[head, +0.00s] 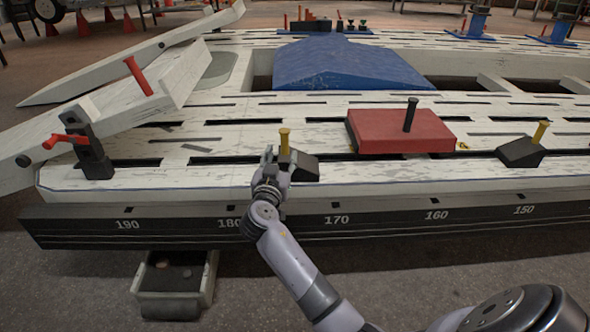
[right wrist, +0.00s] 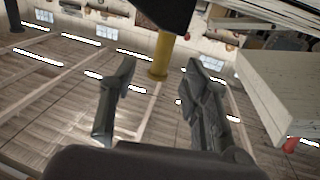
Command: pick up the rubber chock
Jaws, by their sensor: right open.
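A black wedge-shaped chock (head: 306,168) with an upright yellow peg (head: 284,141) sits on the front edge of the white slotted bench. A second, similar black chock (head: 521,151) with a yellow peg sits further right. My right gripper (head: 270,158) is just left of the nearer chock. In the right wrist view my right gripper (right wrist: 160,80) is open, with nothing held between its fingers. There the yellow peg (right wrist: 160,57) shows in the gap beyond the fingers, below the dark chock body (right wrist: 160,12). My left gripper is not in view.
A red block (head: 375,133) with a black peg lies on the bench between the chocks. At left stand white beams (head: 120,112) and a black clamp (head: 92,155) with a red handle. A numbered dark rail (head: 385,216) runs along the front, above an open drawer (head: 172,306).

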